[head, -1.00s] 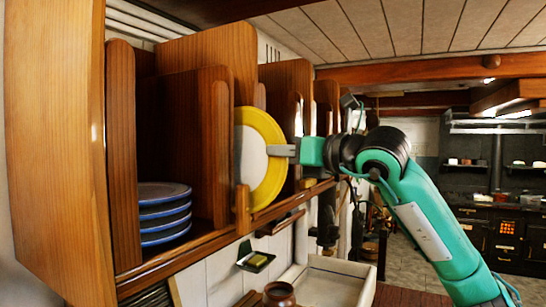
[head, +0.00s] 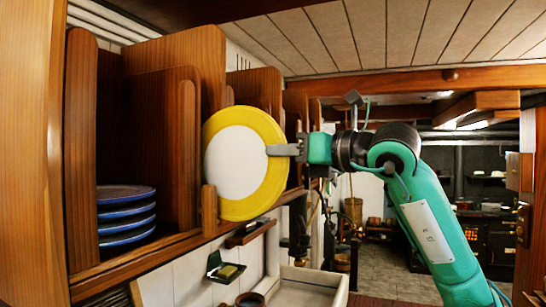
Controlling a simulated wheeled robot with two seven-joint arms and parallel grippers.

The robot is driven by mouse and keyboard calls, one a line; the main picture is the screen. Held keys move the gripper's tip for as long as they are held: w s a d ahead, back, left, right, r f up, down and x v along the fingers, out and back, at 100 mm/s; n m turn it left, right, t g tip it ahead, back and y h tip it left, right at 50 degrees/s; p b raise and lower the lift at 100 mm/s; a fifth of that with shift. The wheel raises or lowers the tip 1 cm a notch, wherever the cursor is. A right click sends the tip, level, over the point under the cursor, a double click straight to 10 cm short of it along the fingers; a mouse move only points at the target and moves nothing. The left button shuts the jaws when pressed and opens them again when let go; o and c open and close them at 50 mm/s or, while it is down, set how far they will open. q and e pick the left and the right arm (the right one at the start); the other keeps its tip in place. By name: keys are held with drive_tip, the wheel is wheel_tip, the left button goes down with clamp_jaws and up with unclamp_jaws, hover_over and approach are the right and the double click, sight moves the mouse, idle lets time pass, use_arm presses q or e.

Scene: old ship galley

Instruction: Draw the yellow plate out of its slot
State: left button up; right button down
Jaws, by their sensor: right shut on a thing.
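The yellow plate (head: 235,202) is upright, with a white centre and a wide yellow rim. It stands at the front of the wooden rack (head: 150,262), and most of its face shows clear of the dividers. A short wooden post (head: 209,210) stands in front of its lower left rim. My right gripper (head: 282,150) is shut on the plate's right side, its jaws at the edge of the white centre. I cannot tell whether the plate's lower edge still touches the rack. My left gripper is not in view.
Several blue plates (head: 126,215) are stacked in the left compartment. Tall wooden dividers (head: 160,140) flank the slots. Below are a soap dish (head: 226,270), a brown pot (head: 250,299) and a white sink (head: 312,285). Open room lies to the right, towards a dark stove (head: 490,235).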

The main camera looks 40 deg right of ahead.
drive_tip(key=d+b+v, duration=0.1)
drive_tip(key=b+v, duration=0.2)
drive_tip(key=v, duration=0.6)
drive_tip(key=shift+d+b, duration=0.3)
drive_tip(key=shift+b, duration=0.05)
idle(0.3)
